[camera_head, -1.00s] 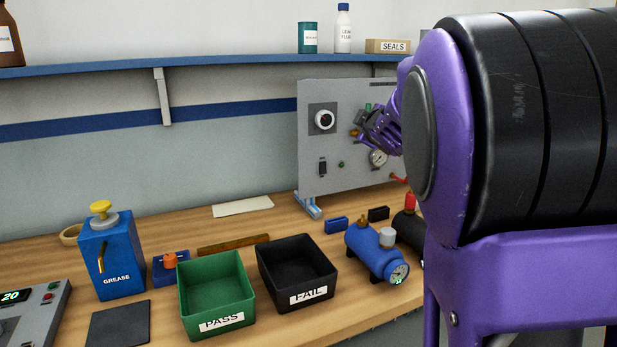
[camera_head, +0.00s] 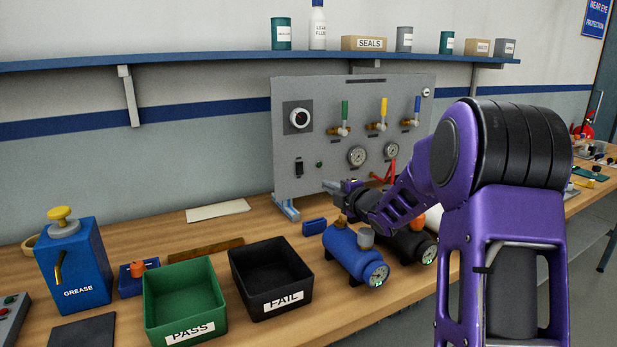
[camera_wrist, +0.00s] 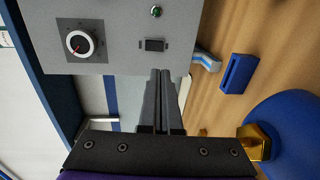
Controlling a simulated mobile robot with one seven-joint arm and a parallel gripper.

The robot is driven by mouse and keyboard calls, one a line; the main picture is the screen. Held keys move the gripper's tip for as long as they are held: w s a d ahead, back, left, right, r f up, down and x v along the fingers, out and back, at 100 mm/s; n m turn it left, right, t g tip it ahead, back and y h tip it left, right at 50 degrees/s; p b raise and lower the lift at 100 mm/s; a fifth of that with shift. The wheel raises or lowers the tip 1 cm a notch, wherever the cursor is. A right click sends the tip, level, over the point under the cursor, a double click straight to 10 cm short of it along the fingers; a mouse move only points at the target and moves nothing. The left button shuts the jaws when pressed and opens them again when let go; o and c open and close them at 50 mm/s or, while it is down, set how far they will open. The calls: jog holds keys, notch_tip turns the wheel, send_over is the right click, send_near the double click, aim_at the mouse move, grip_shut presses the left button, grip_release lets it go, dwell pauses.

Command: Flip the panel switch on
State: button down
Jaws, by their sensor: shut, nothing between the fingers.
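The grey upright panel (camera_head: 375,93) stands at the back of the bench. Its black rocker switch (camera_head: 299,167) is at the lower left, below the round dial (camera_head: 299,118) and left of a small green light. In the wrist view the switch (camera_wrist: 154,45) shows ahead of the fingers, with the dial (camera_wrist: 78,43) to its left. My gripper (camera_head: 328,185) is shut and empty, in front of the panel's lower part, right of and below the switch. In the wrist view the closed fingers (camera_wrist: 160,75) point at the panel, apart from the switch. The switch's position cannot be told.
A small blue block (camera_head: 314,226) lies near the panel's foot. The black FAIL bin (camera_head: 268,283) and green PASS bin (camera_head: 182,305) are at the front left.

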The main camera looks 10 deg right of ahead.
aim_at(300, 173)
dwell(0.3)
jog(key=x, duration=1.4)
jog(key=shift+p, duration=0.4)
jog(key=shift+w+a+f, duration=0.1)
jog(key=shift+w+f, duration=0.05)
jog(key=shift+f, duration=0.05)
jog(key=shift+r, duration=0.2)
jog(key=shift+f, duration=0.1)
jog(key=b+v, duration=0.1)
jog(key=v, duration=1.6)
jog(key=shift+s, duration=0.3)
